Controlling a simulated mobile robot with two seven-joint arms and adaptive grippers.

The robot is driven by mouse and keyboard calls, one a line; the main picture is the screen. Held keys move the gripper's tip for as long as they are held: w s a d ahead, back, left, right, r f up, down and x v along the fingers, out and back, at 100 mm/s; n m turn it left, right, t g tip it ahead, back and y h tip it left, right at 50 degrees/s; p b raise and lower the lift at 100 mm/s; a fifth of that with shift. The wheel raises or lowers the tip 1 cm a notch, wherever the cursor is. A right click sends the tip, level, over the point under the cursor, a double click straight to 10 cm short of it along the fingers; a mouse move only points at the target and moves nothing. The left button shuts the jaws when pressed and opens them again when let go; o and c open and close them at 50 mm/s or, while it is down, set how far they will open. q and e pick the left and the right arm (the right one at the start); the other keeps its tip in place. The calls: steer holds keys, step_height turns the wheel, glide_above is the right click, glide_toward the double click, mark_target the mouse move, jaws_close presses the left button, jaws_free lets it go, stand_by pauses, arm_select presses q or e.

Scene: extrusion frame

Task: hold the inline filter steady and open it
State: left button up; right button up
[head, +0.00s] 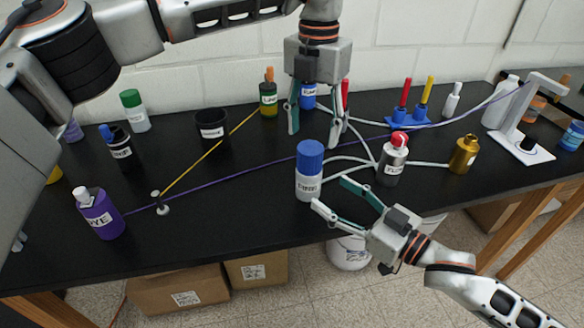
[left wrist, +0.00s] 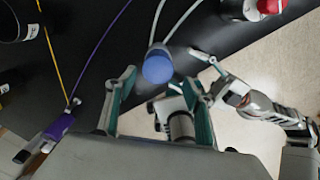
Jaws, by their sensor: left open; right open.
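The inline filter appears to be the upright clear cylinder with a blue cap (head: 309,158) near the table's front edge; its label is hard to read. White tubing runs to it. In the left wrist view its blue cap (left wrist: 158,66) shows between my left fingertips. My left gripper (head: 314,137) is open and empty, pointing down above the filter, not touching it as far as I can tell. My right gripper (head: 331,192) is open and empty at the filter's lower right, fingers pointing toward its body, apart from it.
A red-capped bottle (head: 391,166) and a brass bottle (head: 464,155) stand to the right, joined by white tubing. A purple dye bottle (head: 101,214), a post (head: 160,205) and a black cup (head: 211,131) stand left. Purple and yellow cords cross the black tabletop (head: 240,215).

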mark_target(316, 182)
arm_select(q)
steer(key=shift+w+a, duration=0.15)
arm_select(e)
steer(key=shift+w+a, duration=0.15)
steer(key=shift+w, duration=0.05)
arm_select(q)
steer(key=shift+r, duration=0.1)
arm_select(e)
steer(key=shift+w+a+r, duration=0.2)
steer(key=shift+w+a, duration=0.15)
steer(key=shift+a, duration=0.05)
steer(key=shift+x, duration=3.4)
steer(key=shift+f, duration=0.1)
